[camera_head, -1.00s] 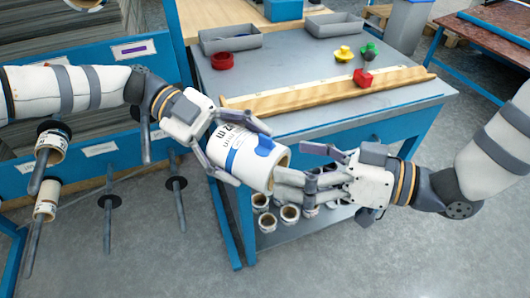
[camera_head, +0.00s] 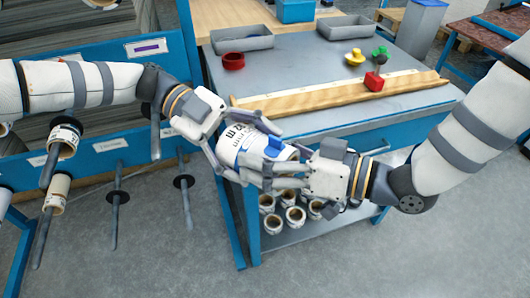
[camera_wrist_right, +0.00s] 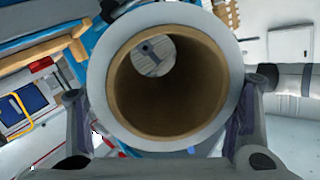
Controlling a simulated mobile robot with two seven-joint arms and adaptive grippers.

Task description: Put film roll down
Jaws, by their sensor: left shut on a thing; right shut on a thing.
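The roll's right end is partly hidden by my right gripper in the head view.
The grey table (camera_head: 300,75) carries a wooden rail (camera_head: 340,90), a red ring (camera_head: 233,61), grey trays (camera_head: 241,38) and small coloured pieces. Several rolls stand on its lower shelf (camera_head: 285,235). A blue rack (camera_head: 105,145) with pegs, some bearing rolls, is at the left.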

